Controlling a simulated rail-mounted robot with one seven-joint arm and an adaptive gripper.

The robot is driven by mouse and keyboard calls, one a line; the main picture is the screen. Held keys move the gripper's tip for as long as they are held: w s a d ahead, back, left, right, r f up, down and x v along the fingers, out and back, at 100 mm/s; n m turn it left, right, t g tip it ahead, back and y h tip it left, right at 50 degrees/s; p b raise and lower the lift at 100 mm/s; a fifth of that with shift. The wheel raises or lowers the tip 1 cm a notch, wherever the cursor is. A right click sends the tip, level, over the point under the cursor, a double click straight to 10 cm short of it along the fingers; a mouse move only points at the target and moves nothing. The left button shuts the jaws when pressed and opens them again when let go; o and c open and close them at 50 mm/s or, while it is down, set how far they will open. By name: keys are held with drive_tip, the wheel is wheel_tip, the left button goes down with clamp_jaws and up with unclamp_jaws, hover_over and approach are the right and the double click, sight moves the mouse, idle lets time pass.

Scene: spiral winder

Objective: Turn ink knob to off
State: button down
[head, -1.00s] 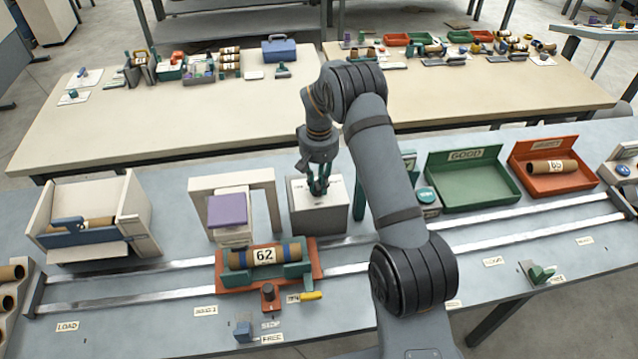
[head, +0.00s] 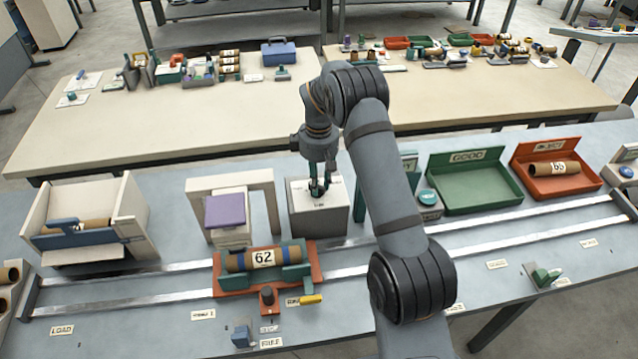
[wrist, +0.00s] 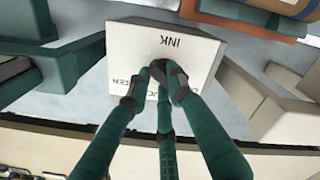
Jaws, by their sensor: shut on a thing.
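The ink box (head: 322,214) is a pale box behind the rails, near the middle of the bench in the head view. In the wrist view its white top (wrist: 190,52) reads INK, with more lettering along its near side that my fingers partly cover. My gripper (head: 319,190) points down over the top of this box. In the wrist view the gripper's green fingers (wrist: 160,75) close together around the dark ink knob (wrist: 153,66) on the box top. The fingers hide most of the knob, so its exact setting cannot be read.
A red carriage (head: 235,279) with tube 62 (head: 263,258) sits on the rails in front. A frame with a purple pad (head: 228,210) stands left of the box. A green tray (head: 470,183) and a red tray (head: 556,170) stand to the right.

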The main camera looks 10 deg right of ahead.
drive_tip(key=shift+w+n, duration=0.1)
drive_tip(key=shift+n, duration=0.6)
drive_tip(key=c, duration=1.6)
unclamp_jaws()
drive_tip(key=shift+o, duration=0.3)
drive_tip(key=shift+r, duration=0.1)
wheel_tip(320, 180, up, 12)
